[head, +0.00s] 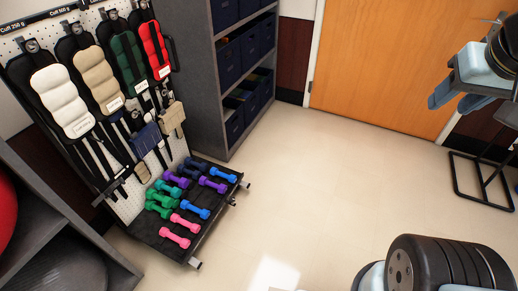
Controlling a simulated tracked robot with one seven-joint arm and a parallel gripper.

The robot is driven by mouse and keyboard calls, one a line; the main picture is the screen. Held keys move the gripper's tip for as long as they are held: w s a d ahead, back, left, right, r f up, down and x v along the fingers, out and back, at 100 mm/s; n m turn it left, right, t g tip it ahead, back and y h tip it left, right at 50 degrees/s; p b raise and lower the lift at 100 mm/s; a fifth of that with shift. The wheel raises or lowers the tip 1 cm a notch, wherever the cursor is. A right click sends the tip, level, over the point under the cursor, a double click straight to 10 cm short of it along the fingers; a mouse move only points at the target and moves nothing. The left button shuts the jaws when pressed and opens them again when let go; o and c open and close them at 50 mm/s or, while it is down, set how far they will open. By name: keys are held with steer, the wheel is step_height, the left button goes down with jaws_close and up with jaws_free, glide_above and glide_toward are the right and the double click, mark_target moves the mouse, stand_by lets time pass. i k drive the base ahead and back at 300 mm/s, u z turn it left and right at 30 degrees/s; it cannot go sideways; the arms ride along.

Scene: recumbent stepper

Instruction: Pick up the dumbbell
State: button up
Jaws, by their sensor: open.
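Several dumbbells lie on a black tray at the foot of a rack on the left. Two are pink, one a near pink dumbbell (175,238) and one a farther pink dumbbell (187,224). A blue dumbbell (195,210) lies beside them, and another blue dumbbell (223,174) lies at the far right end. Purple dumbbells (212,185), green dumbbells (159,210) and dark dumbbells (193,168) fill the rest.
The pegboard rack (137,210) carries cuff weights, including a white cuff (62,101). A grey shelf (200,90) with dark bins stands behind. A dark shelf (60,235) is at lower left. An orange door (385,60) is at the back. The middle floor (310,185) is clear.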

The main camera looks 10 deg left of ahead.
mark_target(232, 179)
steer(key=z, duration=0.1)
steer(key=i, duration=1.1)
steer(key=u, duration=0.65)
steer(key=i, duration=0.85)
steer(key=u, duration=0.75)
steer(key=k, duration=0.8)
steer(key=u, duration=0.2)
steer(key=i, duration=0.85)
steer(key=z, duration=0.05)
